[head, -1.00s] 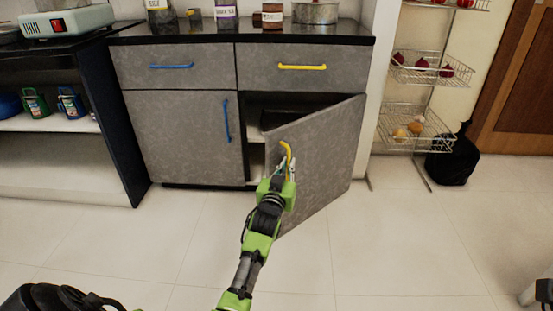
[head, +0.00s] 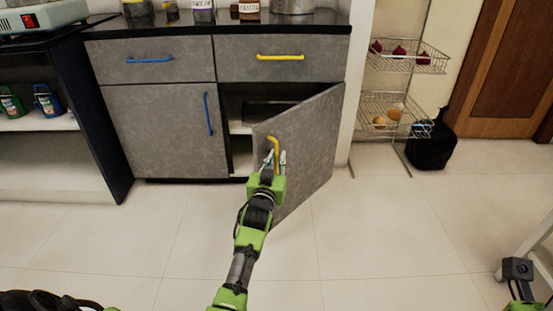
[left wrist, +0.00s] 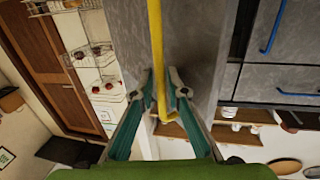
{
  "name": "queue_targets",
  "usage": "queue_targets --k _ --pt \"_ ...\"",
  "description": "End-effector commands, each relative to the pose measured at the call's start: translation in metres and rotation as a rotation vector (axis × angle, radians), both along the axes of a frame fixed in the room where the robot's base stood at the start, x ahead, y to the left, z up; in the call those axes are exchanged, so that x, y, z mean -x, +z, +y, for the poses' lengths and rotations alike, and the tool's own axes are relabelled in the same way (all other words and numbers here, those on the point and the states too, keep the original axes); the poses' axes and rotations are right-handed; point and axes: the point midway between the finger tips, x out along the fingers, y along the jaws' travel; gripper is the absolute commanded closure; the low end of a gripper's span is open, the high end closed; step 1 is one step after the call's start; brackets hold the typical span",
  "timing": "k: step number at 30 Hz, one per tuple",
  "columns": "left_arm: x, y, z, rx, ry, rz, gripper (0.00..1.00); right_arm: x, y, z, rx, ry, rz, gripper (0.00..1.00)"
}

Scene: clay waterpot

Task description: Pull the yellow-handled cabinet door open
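The grey cabinet door (head: 310,148) stands well open, swung out to the right from the lower right compartment. Its yellow handle (head: 275,145) is a vertical bar near the door's free edge. The handle also shows in the left wrist view (left wrist: 156,45), running down between my fingers. My left gripper (head: 272,160) is at the handle, with one finger (left wrist: 133,115) on each side and the tips drawn in close around it. The exact contact is hard to see.
Part of the dark cabinet inside (head: 240,120) shows behind the door. A yellow-handled drawer (head: 281,57) above and a blue-handled door (head: 165,130) beside it are shut. A wire rack (head: 395,110) and black bag (head: 432,145) stand right. The tiled floor ahead is clear.

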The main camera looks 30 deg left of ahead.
Motion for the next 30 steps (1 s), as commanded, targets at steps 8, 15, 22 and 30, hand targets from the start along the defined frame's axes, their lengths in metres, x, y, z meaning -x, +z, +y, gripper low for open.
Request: queue_targets --k 8,15,22,30 --pt "0.019 -0.002 -0.005 0.001 0.000 0.001 0.86 0.000 0.000 0.000 0.001 -0.001 0.000 0.60" --pt "0.065 -0.002 -0.019 0.002 0.000 0.001 0.86 0.000 0.000 0.000 0.001 -0.001 -0.001 0.60" --pt "0.101 -0.001 -0.030 0.001 -0.001 0.002 0.86 0.000 0.000 0.000 0.001 -0.001 -0.001 0.60" --pt "0.115 0.000 -0.034 0.000 -0.001 0.000 0.86 0.000 0.000 0.000 0.001 -0.001 -0.001 0.60"
